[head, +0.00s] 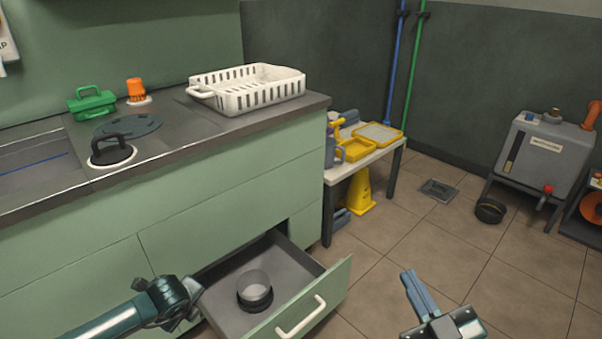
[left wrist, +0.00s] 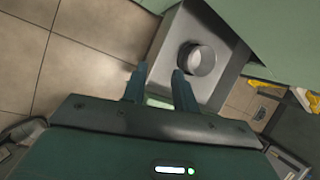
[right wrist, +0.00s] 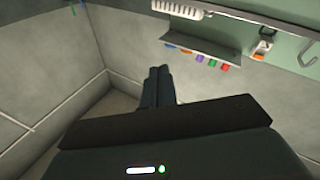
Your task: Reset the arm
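My left gripper (left wrist: 158,76) is open and empty in the left wrist view, its two fingers apart in front of the open drawer (left wrist: 216,48). In the head view my left arm comes in at the lower left, beside the drawer (head: 224,318); its fingers cannot be made out there. My right gripper (head: 410,276) is at the lower right of the head view, above the tiled floor. Its fingers lie together with nothing between them, as the right wrist view (right wrist: 158,72) also shows.
A round grey container (head: 255,288) stands inside the drawer. A white basket (head: 250,100) sits on the counter (head: 180,125). A side table (head: 370,160) with yellow trays and a grey tank (head: 540,160) stand further back. Open floor lies between the drawer and tank.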

